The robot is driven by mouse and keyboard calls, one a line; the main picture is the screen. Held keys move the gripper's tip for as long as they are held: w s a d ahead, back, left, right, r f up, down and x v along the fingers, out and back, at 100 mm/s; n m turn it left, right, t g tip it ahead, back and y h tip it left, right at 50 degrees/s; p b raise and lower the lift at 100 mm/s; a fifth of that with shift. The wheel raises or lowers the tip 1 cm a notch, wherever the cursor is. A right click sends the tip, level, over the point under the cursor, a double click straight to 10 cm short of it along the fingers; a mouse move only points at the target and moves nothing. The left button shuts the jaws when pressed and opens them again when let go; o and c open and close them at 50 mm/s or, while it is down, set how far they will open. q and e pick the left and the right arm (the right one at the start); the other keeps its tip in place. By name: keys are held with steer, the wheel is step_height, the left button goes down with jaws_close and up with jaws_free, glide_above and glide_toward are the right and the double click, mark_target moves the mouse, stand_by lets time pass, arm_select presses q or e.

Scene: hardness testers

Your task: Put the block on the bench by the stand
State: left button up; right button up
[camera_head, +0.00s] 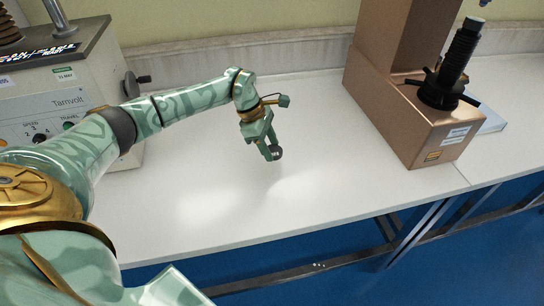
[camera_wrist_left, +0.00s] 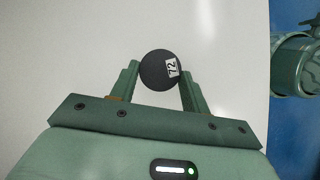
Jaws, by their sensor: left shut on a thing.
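The block (camera_wrist_left: 156,72) is a dark round piece with a white label reading 72. My left gripper (camera_wrist_left: 160,82) is shut on it, one finger on each side, in the left wrist view. In the head view my left gripper (camera_head: 271,152) points down over the white bench (camera_head: 200,170), with the dark block (camera_head: 277,153) between its fingertips. I cannot tell whether the block touches the bench. The stand (camera_head: 405,105) is a copper-coloured machine with a black threaded column, at the right on the bench, well apart from the gripper. My right gripper is not in view.
A grey tester (camera_head: 60,95) with a knob panel stands at the left back. A pale flat object (camera_head: 491,120) lies behind the stand at the right. The bench between the gripper and the stand is clear. The bench's front edge drops to a blue floor (camera_head: 350,265).

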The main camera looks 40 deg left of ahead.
arm_select(q)
steer(key=shift+w+a+f, duration=0.25)
steer(key=shift+w+f, duration=0.2)
steer(key=shift+f, duration=0.1)
step_height(320, 180, down, 3)
steer(key=shift+f+b, duration=0.2)
steer(key=shift+b, duration=0.6)
steer(key=shift+r, duration=0.1)
steer(key=o, duration=1.1)
steer(key=shift+o, duration=0.2)
